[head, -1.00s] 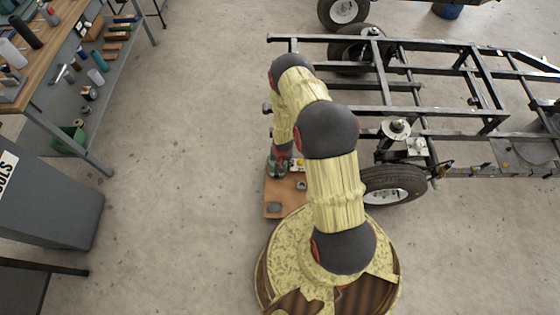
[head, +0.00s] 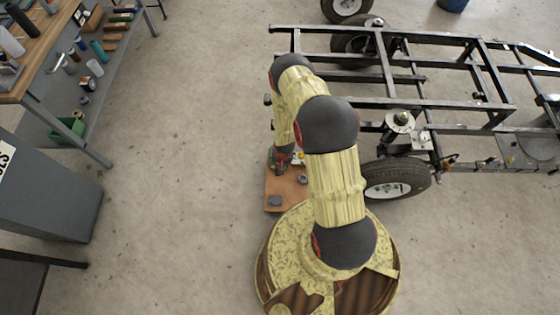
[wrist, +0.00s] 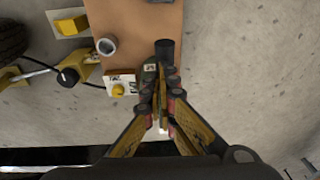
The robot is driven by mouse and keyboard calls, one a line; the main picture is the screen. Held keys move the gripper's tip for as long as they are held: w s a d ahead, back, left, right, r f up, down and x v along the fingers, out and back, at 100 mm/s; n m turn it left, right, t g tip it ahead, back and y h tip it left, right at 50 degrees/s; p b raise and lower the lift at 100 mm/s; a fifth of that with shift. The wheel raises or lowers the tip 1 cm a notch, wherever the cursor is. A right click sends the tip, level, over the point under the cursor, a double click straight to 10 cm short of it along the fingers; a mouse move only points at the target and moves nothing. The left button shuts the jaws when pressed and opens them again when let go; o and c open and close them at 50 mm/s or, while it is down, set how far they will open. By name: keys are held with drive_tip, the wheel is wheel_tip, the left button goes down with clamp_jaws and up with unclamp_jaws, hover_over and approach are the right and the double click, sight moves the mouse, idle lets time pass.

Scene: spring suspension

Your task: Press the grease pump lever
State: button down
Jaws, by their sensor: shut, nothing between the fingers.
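My gripper (wrist: 162,112) is shut and empty. Its fingertips are over the tan board (wrist: 140,25), just below a dark cylindrical part (wrist: 165,50) in the wrist view. That part may be the pump lever's grip, but I cannot tell for sure, nor whether the fingers touch it. A white block with a yellow knob (wrist: 119,88) sits left of the fingertips. In the head view my gripper (head: 281,165) is at the top of the board (head: 285,200), partly hidden by my arm.
A short grey cylinder (wrist: 105,46) and a yellow-topped block (wrist: 72,24) sit up and left. A yellow part with a black knob (wrist: 68,76) lies left. The wheeled black frame (head: 440,130) stands right in the head view.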

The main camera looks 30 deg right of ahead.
drive_tip(key=shift+s+a+f+b, duration=0.1)
drive_tip(key=shift+s+f+b, duration=0.1)
drive_tip(key=shift+f+b, duration=0.4)
drive_tip(key=shift+s+a+f+b, duration=0.15)
drive_tip(key=shift+f, duration=0.75)
drive_tip(key=shift+s+a+f+b, duration=0.1)
drive_tip(key=shift+s+f+b, duration=0.1)
drive_tip(key=shift+f+b, duration=0.4)
drive_tip(key=shift+f, duration=0.15)
